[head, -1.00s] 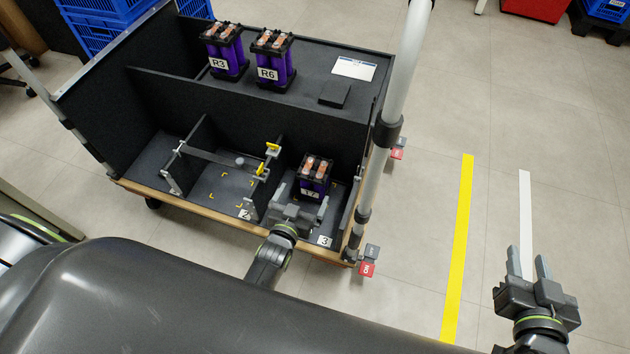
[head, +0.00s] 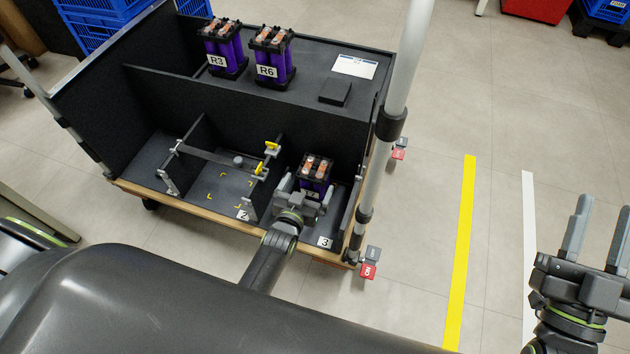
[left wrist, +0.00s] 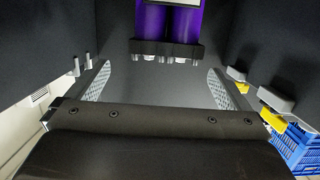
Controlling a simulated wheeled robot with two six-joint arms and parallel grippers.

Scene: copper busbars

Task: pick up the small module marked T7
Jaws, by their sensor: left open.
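The small module T7 (head: 316,175) is a purple block with a black top frame and copper bars. It stands in the bay marked 3; its label is mostly hidden by my left gripper now. It also shows in the left wrist view (left wrist: 169,25), at the top, beyond the fingers and apart from them. My left gripper (head: 304,192) is open, with its fingers on either side of the module's near side in the head view. The left wrist view shows empty space between its fingers (left wrist: 163,88). My right gripper (head: 602,225) is open and empty over the floor at the right.
Modules R3 (head: 224,50) and R6 (head: 271,57) stand on the back shelf, near a small black block (head: 335,92). Bay 2 (head: 229,189) is empty, with yellow corner marks and a bar with yellow clamps (head: 271,147). A grey post (head: 401,90) rises right of the bays.

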